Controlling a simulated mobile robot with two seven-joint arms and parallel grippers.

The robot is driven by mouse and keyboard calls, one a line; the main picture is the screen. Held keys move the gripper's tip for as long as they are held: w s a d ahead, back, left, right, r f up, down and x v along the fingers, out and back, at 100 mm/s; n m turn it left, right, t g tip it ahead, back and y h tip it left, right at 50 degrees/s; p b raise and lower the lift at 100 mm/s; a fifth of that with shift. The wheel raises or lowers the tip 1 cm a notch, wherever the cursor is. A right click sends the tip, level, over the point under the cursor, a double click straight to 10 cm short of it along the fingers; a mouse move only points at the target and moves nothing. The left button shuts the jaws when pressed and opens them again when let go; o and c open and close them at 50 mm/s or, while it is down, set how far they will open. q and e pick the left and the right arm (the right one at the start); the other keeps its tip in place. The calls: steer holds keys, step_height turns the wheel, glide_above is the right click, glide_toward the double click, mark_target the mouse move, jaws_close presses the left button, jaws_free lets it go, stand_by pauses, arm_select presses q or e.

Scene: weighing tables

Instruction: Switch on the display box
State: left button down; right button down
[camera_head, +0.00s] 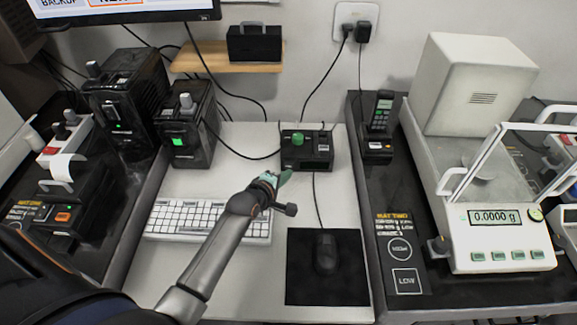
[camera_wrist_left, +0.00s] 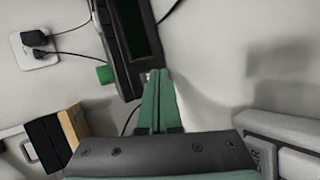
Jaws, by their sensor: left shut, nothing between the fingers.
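The display box is a small black box (camera_head: 318,150) with a round green button (camera_head: 298,139) on top, on the white middle table. My left gripper (camera_head: 284,178) has green fingers, shut and empty, just in front of and a little left of the box. In the left wrist view the shut fingers (camera_wrist_left: 158,75) point at the edge of the black box (camera_wrist_left: 122,60), and the green button (camera_wrist_left: 105,75) sticks out at its left. I cannot tell whether the fingertips touch the box. My right gripper is not in view.
A white keyboard (camera_head: 178,219) lies under my left forearm. A mouse (camera_head: 326,253) on a black mat (camera_head: 345,285) is at front right. Dark devices (camera_head: 188,140) stand at left.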

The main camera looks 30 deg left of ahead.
arm_select(q)
steer(key=shift+w+a, duration=0.1)
steer(key=shift+w+a, duration=0.15)
steer(key=shift+w, duration=0.25)
stand_by(0.4)
steer(key=shift+s+r+p, duration=0.1)
steer(key=shift+s+p, duration=0.35)
steer(key=shift+p, duration=0.25)
steer(key=shift+s+d, duration=0.1)
steer(key=shift+d, duration=0.1)
